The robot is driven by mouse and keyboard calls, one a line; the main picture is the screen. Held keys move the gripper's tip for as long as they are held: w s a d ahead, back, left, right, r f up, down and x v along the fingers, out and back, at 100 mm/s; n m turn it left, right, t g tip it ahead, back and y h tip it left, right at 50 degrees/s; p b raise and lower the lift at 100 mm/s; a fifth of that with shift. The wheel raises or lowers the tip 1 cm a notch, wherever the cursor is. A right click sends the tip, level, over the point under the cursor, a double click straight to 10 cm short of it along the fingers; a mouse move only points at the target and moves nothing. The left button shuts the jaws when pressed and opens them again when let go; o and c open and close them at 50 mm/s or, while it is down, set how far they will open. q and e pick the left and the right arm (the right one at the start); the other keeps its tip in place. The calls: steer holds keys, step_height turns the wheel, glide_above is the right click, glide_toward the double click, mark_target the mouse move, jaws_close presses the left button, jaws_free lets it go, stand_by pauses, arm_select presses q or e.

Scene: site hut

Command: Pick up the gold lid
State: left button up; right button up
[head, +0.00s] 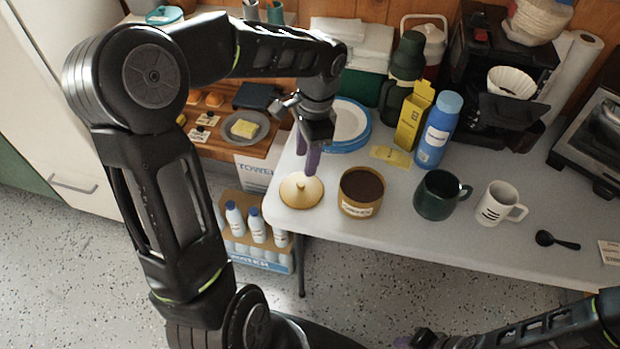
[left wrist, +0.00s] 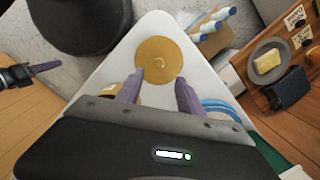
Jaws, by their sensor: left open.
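The gold lid (head: 301,190) lies flat on the left end of the white table in the head view, with a small knob at its centre. It also shows in the left wrist view (left wrist: 158,60), just beyond my fingertips. My left gripper (head: 307,160) is above and just behind the lid, fingers pointing down, open and empty. In the left wrist view its two purple fingers (left wrist: 160,80) stand apart near the lid's edge. A gold canister (head: 361,193) with dark contents stands right of the lid. My right gripper (head: 415,338) is only partly seen at the bottom edge.
On the white table (head: 420,245) stand a dark green mug (head: 440,194), a white mug (head: 501,203), a blue bottle (head: 438,130) and a yellow box (head: 412,117). Blue-rimmed plates (head: 348,124) are behind the lid. A box of bottles (head: 256,232) sits below the table's left edge.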

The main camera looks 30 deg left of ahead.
mark_target(301, 183)
arm_select(q)
steer(key=shift+s+f, duration=0.15)
steer(key=shift+f, duration=0.5)
steer(key=shift+s+f, duration=0.15)
steer(key=shift+f, duration=0.5)
steer(key=f, duration=0.5)
steer(key=shift+s+a, duration=0.25)
steer(key=shift+s, duration=0.05)
steer(key=shift+c, duration=0.3)
jaws_close()
